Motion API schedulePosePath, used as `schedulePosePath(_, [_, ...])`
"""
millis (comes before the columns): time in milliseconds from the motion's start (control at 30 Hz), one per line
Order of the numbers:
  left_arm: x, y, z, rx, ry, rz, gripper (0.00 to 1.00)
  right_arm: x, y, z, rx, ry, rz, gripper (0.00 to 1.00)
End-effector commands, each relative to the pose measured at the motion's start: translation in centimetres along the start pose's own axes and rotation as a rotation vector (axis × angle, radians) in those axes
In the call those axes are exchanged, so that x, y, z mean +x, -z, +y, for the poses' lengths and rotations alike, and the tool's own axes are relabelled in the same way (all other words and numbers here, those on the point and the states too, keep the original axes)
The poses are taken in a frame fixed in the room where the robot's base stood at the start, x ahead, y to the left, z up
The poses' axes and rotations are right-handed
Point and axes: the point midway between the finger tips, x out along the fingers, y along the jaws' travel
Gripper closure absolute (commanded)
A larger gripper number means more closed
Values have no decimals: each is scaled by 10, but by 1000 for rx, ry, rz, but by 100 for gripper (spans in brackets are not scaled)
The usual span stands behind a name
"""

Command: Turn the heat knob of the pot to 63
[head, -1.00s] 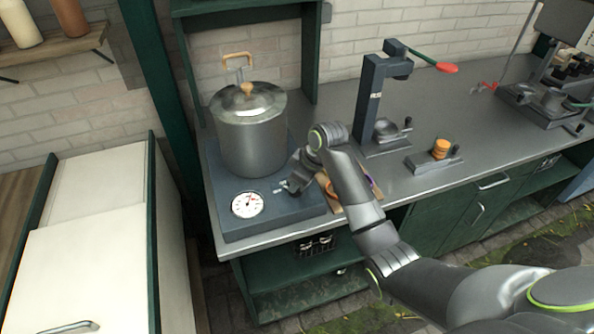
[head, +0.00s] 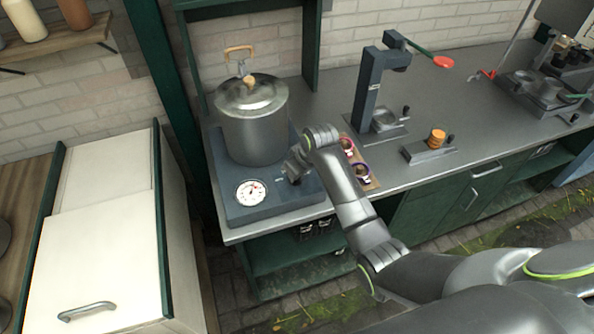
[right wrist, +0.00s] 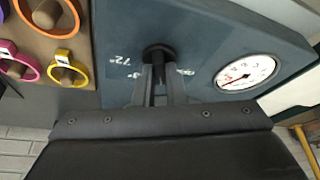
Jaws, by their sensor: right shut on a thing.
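The steel pot (head: 252,125) with a lid stands on a dark blue-grey heating base (head: 232,213) at the left end of the counter. The base's front has a round white dial (head: 250,192) with a red needle; the dial also shows in the right wrist view (right wrist: 246,72). The black heat knob (right wrist: 158,54) sits beside it, with white markings around it, one reading 72°. My right gripper (right wrist: 159,78) is shut on the knob; its fingers cover some of the markings. In the head view, my right gripper (head: 292,172) partly hides the knob. My left gripper is not in view.
A wooden board (head: 366,178) with coloured rings on pegs lies just right of the base. A dark press stand (head: 370,90) with a red-tipped lever and a small fixture with an orange stack (head: 437,138) stand further right. A white cabinet (head: 95,255) is at left.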

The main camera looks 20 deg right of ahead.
Motion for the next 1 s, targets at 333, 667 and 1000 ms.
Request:
schedulePosePath(333, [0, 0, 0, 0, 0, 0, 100, 0, 0, 0, -1, 0, 1, 67])
schedulePosePath(667, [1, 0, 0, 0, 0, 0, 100, -3, 0, 0, -1, 0, 1, 67])
schedulePosePath(1000, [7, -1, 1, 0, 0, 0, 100, -49, 1, 1, -2, -2, 5, 67])
